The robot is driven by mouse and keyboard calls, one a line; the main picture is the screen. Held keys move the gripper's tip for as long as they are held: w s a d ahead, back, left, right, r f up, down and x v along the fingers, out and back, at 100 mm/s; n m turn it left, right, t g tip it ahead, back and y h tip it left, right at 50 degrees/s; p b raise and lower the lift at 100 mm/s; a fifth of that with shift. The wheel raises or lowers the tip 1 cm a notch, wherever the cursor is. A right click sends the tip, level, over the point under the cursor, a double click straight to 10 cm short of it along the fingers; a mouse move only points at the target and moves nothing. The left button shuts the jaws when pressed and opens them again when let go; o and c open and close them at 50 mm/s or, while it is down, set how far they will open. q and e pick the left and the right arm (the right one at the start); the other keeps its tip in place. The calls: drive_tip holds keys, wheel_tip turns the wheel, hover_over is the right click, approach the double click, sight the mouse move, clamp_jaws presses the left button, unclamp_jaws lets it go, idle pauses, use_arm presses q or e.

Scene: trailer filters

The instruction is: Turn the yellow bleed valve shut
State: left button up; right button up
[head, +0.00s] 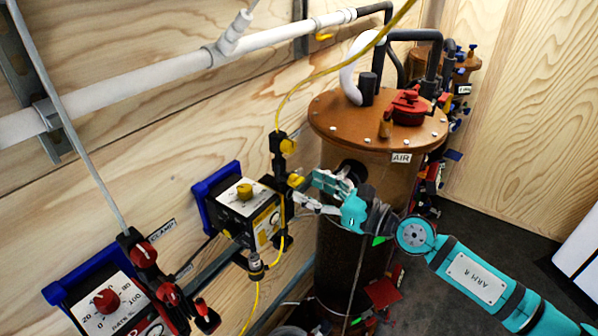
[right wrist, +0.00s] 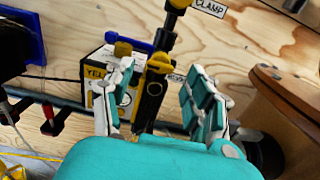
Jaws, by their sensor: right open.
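A yellow valve handle (head: 295,181) sits on a black fitting at the right side of the yellow-labelled box (head: 246,212), on the wooden wall. In the right wrist view the yellow handle (right wrist: 160,63) tops a black upright body between and beyond my fingers. My right gripper (head: 313,190) is open, its fingertips close to the handle from the right. In the right wrist view the gripper (right wrist: 160,84) has one finger on each side of the valve; contact cannot be told. A second yellow handle (head: 288,147) is above. My left gripper is not in view.
A brown-lidded tank (head: 336,118) labelled AIR stands close behind and right of my right gripper. A yellow hose (head: 335,68) loops above. A gauge box (head: 105,300) and red-handled clamps (head: 144,254) are at lower left. Dark floor (head: 480,225) is open at right.

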sight(301, 184)
drive_tip(key=x, duration=0.2)
drive_tip(key=shift+w+a+r, duration=0.1)
drive_tip(key=shift+w+a, duration=0.1)
drive_tip(key=shift+a, duration=0.1)
drive_tip(key=shift+w+a+p, duration=0.3)
drive_tip(key=shift+a, duration=0.1)
clamp_jaws()
drive_tip(key=shift+m+p, duration=0.5)
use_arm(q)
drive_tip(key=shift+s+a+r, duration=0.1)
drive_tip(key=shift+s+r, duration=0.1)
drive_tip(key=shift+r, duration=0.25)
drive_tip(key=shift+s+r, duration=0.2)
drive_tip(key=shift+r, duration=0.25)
use_arm(e)
unclamp_jaws()
